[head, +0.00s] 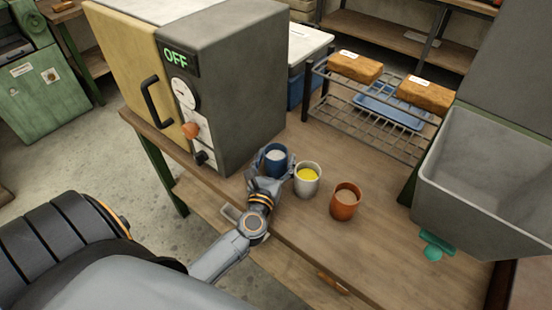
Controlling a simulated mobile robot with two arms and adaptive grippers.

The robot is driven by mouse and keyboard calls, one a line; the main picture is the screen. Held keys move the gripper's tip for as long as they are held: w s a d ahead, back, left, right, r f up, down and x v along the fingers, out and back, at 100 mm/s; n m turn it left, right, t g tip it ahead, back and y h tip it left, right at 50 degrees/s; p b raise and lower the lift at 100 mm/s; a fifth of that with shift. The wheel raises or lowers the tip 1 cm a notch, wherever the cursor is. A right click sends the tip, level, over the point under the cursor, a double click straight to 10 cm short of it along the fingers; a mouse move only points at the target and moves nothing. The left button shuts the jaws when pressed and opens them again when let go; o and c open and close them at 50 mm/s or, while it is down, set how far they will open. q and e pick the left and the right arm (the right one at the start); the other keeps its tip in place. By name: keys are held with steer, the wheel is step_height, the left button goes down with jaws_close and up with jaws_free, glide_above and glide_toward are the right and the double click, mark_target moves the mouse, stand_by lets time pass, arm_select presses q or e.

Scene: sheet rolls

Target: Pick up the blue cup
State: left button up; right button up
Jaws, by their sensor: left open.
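The blue cup (276,154) stands upright on the wooden workbench (300,222), just right of the grey oven. It has pale contents. My left gripper (272,165) is open, with its fingers at the near side of the blue cup, one towards each side. I cannot tell whether the fingers touch it. The gripper hides the cup's lower part. My right gripper is not in view.
A white cup with yellow contents (307,179) stands close right of the gripper, then an orange-brown cup (345,201). The oven (228,90) reads OFF. A wire rack (375,115) bears two brown loaves. A grey bin (485,180) stands right.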

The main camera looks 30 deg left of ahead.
arm_select(q)
steer(key=c, duration=1)
steer(key=shift+o, duration=0.2)
steer(key=shift+r, duration=0.15)
